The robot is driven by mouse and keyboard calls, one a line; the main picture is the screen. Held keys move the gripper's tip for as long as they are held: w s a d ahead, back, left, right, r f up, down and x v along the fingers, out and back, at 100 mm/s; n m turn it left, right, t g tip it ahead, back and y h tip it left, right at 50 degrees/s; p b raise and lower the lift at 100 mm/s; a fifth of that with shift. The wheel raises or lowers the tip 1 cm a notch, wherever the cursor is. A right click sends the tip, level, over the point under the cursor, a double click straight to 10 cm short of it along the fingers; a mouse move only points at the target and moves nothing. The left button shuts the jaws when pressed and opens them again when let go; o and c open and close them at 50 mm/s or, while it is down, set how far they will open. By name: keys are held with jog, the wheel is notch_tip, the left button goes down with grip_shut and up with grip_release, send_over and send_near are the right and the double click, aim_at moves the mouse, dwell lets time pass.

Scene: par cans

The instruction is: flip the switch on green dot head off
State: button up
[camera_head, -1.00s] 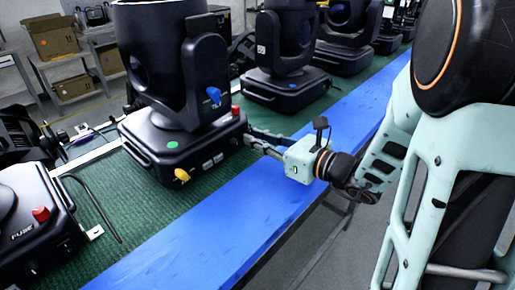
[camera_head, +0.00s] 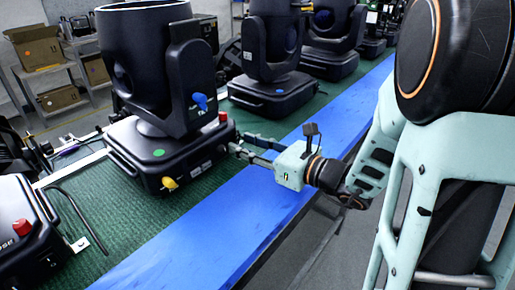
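The green dot head (camera_head: 152,100) is a large black moving light on the green mat. A green dot (camera_head: 159,153) marks its base. The base also carries a yellow knob (camera_head: 169,183) on the near corner, a red knob (camera_head: 223,117) at its right, and small pale sockets or switches (camera_head: 201,169) on the side facing the blue strip. A blue knob (camera_head: 200,101) is on the yoke. My gripper (camera_head: 240,145) is at the right end of the base with its fingers apart and nothing seen between them. Whether a fingertip touches the base is unclear.
A blue strip (camera_head: 200,245) runs along the front edge of the green mat (camera_head: 125,215). Another black head (camera_head: 272,80) with a blue dot stands behind. A black base with a red knob (camera_head: 22,228) is at the left. Shelves with cardboard boxes (camera_head: 35,47) stand behind.

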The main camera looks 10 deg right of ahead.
jog(key=v, duration=1.1)
jog(key=shift+s+d, duration=0.25)
jog(key=shift+s, duration=0.05)
jog(key=shift+f, duration=0.1)
